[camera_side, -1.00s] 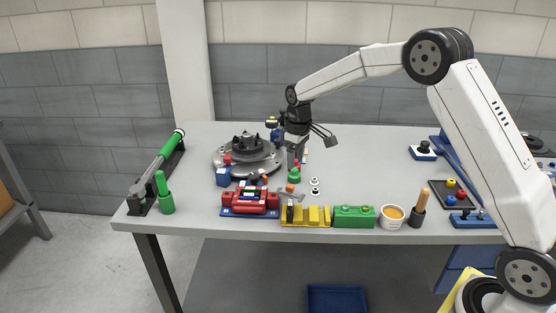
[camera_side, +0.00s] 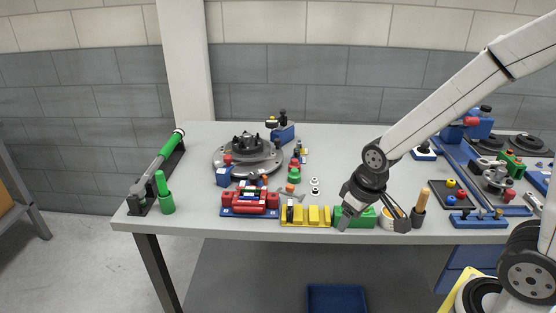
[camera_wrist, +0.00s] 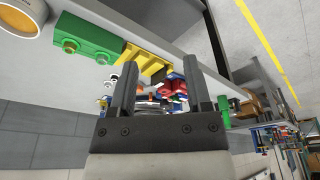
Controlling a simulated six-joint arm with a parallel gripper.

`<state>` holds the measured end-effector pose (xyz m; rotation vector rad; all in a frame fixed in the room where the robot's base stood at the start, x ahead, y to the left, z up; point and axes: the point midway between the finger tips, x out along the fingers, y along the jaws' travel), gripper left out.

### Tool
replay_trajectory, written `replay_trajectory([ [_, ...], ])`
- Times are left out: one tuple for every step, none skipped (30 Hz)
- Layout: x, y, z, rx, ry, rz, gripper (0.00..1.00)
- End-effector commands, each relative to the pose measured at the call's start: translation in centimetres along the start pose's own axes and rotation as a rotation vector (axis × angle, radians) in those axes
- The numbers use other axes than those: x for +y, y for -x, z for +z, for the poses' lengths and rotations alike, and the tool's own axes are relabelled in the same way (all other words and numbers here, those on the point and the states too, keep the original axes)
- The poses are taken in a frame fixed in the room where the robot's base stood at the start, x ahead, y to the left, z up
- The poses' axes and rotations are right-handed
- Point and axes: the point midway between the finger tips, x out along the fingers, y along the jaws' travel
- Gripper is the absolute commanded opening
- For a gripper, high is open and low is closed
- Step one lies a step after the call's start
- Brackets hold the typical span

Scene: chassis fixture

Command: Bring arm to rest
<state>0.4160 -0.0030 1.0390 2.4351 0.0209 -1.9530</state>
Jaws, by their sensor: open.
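My gripper (camera_side: 345,219) shows in the side view in front of the green block (camera_side: 366,219) near the table's front edge, tilted down to the left. In the wrist view my gripper (camera_wrist: 165,95) has its two dark fingers apart with nothing held between them. The arm comes in from the upper right. The gripper hides part of the green block and of the cup with orange contents (camera_side: 391,214).
The yellow block (camera_side: 306,215) and the red fixture (camera_side: 250,201) stand left of the gripper. A round grey fixture (camera_side: 247,157) is further back. A wooden-handled tool (camera_side: 421,201) and a blue rail assembly (camera_side: 470,175) are to the right.

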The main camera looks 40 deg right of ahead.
Motion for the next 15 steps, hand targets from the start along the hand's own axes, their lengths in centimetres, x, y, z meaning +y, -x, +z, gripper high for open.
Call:
replay_trajectory([
  [-0.1, 0.1, 0.9, 0.005, -0.008, -0.001, 0.63],
  [-0.2, 0.1, 1.3, 0.006, -0.011, -0.001, 0.63],
  [-0.3, 0.1, 1.7, 0.01, -0.016, -0.001, 0.63],
  [-0.3, 0.1, 2.0, 0.011, -0.018, -0.002, 0.63],
  [-0.3, 0.1, 2.2, 0.012, -0.02, -0.002, 0.63],
  [-0.3, 0.0, 2.4, 0.013, -0.023, -0.002, 0.63],
  [-0.4, 0.0, 2.5, 0.013, -0.024, -0.002, 0.63],
  [-0.4, 0.0, 2.6, 0.014, -0.025, -0.002, 0.63],
  [-0.4, 0.0, 2.6, 0.014, -0.025, -0.002, 0.63],
  [-0.4, 0.0, 2.6, 0.014, -0.025, -0.002, 0.63],
  [-0.4, 0.0, 2.6, 0.014, -0.025, -0.002, 0.63],
  [-0.4, 0.0, 2.6, 0.014, -0.025, -0.002, 0.63],
  [-0.4, 0.0, 2.6, 0.013, -0.025, -0.002, 0.63],
  [-0.4, 0.0, 2.6, 0.013, -0.025, -0.002, 0.63],
  [-0.4, 0.0, 2.5, 0.013, -0.025, -0.002, 0.63],
])
